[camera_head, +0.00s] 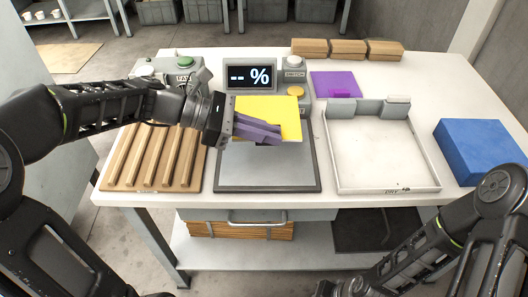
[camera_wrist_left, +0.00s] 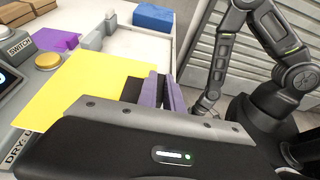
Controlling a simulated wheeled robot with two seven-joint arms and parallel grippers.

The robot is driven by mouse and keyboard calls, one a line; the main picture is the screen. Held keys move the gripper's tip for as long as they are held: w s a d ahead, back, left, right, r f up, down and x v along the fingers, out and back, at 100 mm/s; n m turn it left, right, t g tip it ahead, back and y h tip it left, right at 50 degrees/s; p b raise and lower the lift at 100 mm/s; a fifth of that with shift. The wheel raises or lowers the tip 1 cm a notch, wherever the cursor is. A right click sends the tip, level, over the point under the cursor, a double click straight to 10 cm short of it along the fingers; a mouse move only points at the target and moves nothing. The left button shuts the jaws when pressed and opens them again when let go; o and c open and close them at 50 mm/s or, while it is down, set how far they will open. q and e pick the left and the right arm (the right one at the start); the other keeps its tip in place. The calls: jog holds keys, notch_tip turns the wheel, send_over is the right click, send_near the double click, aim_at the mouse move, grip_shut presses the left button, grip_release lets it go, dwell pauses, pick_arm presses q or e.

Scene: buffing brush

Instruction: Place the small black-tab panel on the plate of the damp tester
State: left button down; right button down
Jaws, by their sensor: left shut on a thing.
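My left gripper (camera_head: 258,129), with purple fingers, is shut on a yellow panel (camera_head: 285,108) at its near edge. It holds the panel above the damp tester. In the left wrist view the yellow panel (camera_wrist_left: 80,92) reaches out flat from the fingers (camera_wrist_left: 162,90), with a dark tab (camera_wrist_left: 132,89) beside them. The tester's grey plate (camera_head: 268,172) lies below and is bare where it shows; its far part is hidden by the panel and gripper. The tester's display (camera_head: 250,76) reads "-- %".
A purple panel (camera_head: 335,84) lies behind a white tray (camera_head: 385,155). A slatted wooden rack (camera_head: 150,160) stands left of the plate. A blue block (camera_head: 482,150) is at the right, wooden blocks (camera_head: 347,48) at the back. Buttons (camera_head: 295,91) flank the display.

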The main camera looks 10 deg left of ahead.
pick_arm(q)
send_over(267, 173)
notch_tip(267, 173, down, 6)
jog(key=shift+r+b, duration=0.1)
jog(key=shift+b, duration=0.35)
jog(key=shift+f+b, duration=0.35)
jog(key=shift+f, duration=1.6)
jog(key=c, duration=2)
grip_release()
jog(key=shift+f, duration=0.15)
jog(key=o, duration=0.5)
